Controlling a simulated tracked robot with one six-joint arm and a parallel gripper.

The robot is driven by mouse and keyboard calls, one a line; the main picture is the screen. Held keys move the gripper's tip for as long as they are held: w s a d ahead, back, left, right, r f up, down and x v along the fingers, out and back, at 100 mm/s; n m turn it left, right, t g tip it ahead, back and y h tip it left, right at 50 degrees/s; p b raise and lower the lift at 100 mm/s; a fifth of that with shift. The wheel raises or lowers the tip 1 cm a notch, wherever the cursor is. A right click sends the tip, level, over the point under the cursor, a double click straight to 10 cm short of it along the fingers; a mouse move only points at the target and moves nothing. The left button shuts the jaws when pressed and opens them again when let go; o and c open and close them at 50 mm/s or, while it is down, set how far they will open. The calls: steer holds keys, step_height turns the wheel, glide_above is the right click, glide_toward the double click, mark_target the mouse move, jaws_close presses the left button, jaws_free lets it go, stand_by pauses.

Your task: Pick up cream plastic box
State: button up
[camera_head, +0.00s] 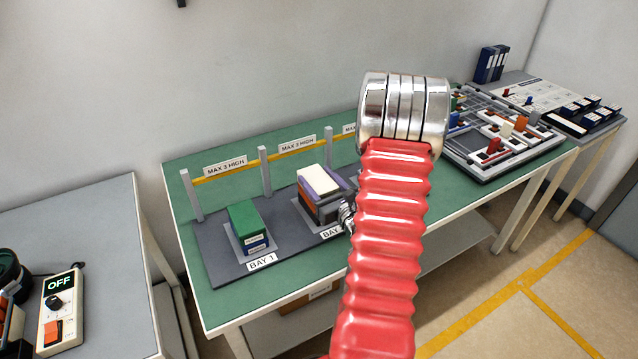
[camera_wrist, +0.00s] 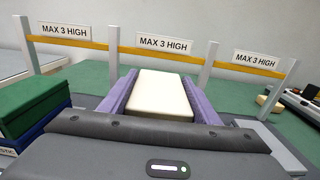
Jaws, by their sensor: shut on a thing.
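The cream plastic box (camera_head: 319,180) is on top of the stack in the middle bay, above orange and dark layers. In the wrist view the cream box (camera_wrist: 161,95) lies between two purple finger pads. My gripper (camera_wrist: 160,97) is shut on it, one pad along each long side. In the head view the purple gripper (camera_head: 322,184) shows around the box, and my red arm hides part of the wrist and the bay to the right. I cannot tell whether the box still touches the layer below.
A green box (camera_head: 244,217) on a blue one stands in Bay 1 at the left. Grey posts with a yellow rail (camera_head: 232,172) and "MAX 3 HIGH" signs run behind the bays. A board of coloured parts (camera_head: 500,140) fills the table's right end. Green tabletop is free in front.

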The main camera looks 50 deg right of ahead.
mark_target(318, 179)
steer(key=shift+r, duration=0.1)
steer(key=shift+r, duration=4.95)
steer(key=shift+s, duration=0.1)
